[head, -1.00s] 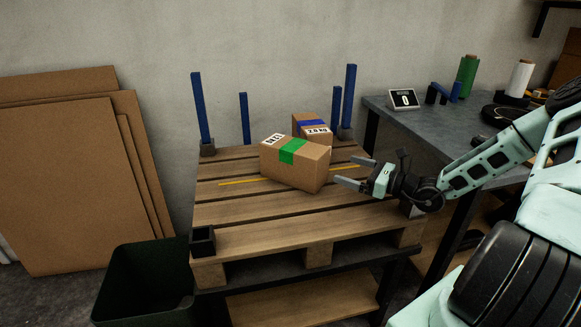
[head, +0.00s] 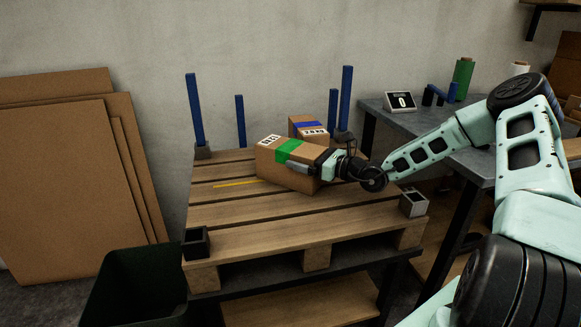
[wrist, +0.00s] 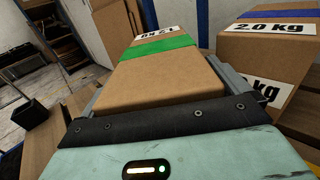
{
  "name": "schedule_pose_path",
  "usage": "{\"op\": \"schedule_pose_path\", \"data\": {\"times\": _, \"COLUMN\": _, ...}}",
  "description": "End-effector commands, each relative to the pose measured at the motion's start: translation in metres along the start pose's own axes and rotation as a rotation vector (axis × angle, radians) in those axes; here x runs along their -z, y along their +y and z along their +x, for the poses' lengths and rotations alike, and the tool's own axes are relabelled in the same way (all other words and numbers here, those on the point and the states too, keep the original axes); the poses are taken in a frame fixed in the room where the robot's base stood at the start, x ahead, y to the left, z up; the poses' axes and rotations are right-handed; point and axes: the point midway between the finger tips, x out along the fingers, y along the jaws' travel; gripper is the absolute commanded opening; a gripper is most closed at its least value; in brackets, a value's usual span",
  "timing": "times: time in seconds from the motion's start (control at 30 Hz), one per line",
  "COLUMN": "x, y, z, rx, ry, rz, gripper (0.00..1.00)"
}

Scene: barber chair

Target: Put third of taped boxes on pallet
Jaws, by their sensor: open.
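A brown box with green tape (head: 270,156) and a white weight label sits on the wooden pallet (head: 260,235). A second box with blue tape (head: 304,124) stands behind it near the back right posts; its label reads 2.0 kg in the wrist view (wrist: 270,55). My gripper (head: 308,166) is open, with its fingers on either side of the green-taped box's right end. In the wrist view that box (wrist: 158,80) fills the space between the fingers. Whether the fingers touch it cannot be told.
Blue posts (head: 195,110) stand at the pallet's back corners. A grey workbench (head: 440,125) with a scale display (head: 400,102) and wrap rolls is at right. A dark bin (head: 135,285) and cardboard sheets (head: 60,180) are at left. The pallet's front is clear.

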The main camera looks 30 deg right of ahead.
Motion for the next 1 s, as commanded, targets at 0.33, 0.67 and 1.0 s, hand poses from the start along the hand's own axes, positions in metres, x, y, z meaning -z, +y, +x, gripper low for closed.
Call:
{"op": "schedule_pose_path", "data": {"times": 0.33, "x": 0.0, "y": 0.0, "z": 0.002, "rx": 0.0, "ry": 0.0, "rz": 0.001, "gripper": 0.72}}
{"op": "schedule_pose_path", "data": {"times": 0.67, "x": -0.004, "y": 0.0, "z": 0.002, "rx": 0.0, "ry": -0.007, "rz": -0.002, "gripper": 0.18}}
{"op": "schedule_pose_path", "data": {"times": 1.0, "x": -0.031, "y": 0.0, "z": 0.003, "rx": -0.001, "ry": -0.008, "rz": -0.006, "gripper": 0.18}}
